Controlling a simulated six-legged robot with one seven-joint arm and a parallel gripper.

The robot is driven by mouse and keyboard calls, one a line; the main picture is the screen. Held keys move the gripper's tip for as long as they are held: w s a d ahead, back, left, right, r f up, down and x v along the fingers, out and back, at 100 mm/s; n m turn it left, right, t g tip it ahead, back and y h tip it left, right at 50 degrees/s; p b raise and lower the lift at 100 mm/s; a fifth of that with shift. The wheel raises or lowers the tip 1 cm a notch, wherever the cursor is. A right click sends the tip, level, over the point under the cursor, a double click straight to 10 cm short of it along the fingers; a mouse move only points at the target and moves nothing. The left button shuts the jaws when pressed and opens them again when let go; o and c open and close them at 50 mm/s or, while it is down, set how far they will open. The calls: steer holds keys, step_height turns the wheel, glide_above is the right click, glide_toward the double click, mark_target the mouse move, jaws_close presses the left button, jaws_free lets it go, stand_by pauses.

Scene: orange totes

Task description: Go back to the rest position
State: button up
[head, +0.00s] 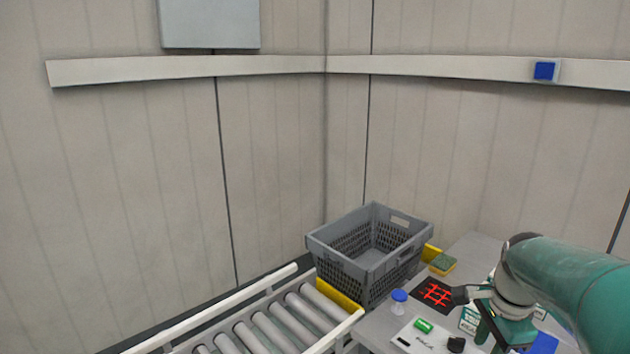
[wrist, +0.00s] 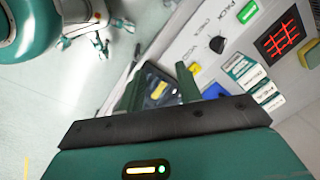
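In the head view my gripper (head: 480,318) hangs over the right part of the grey table (head: 377,328), at the end of my teal arm. Its fingers partly hide the things on the table there.
The table holds a blue-capped bottle (head: 398,302), a black panel with red lines (head: 435,293), a sponge (head: 442,263), a green item (head: 423,325) and boxes (wrist: 250,75). A grey crate (head: 333,241) stands by the roller conveyor (head: 265,330). Walls close the back.

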steer(key=s+a+r+n+t, duration=0.3)
steer(key=s+a+n+t, duration=0.1)
steer(key=s+a+n, duration=0.9)
steer(key=a+n, duration=0.3)
steer(key=n, duration=0.1)
steer(key=shift+a+r+n, duration=0.2)
steer(key=shift+n, duration=0.1)
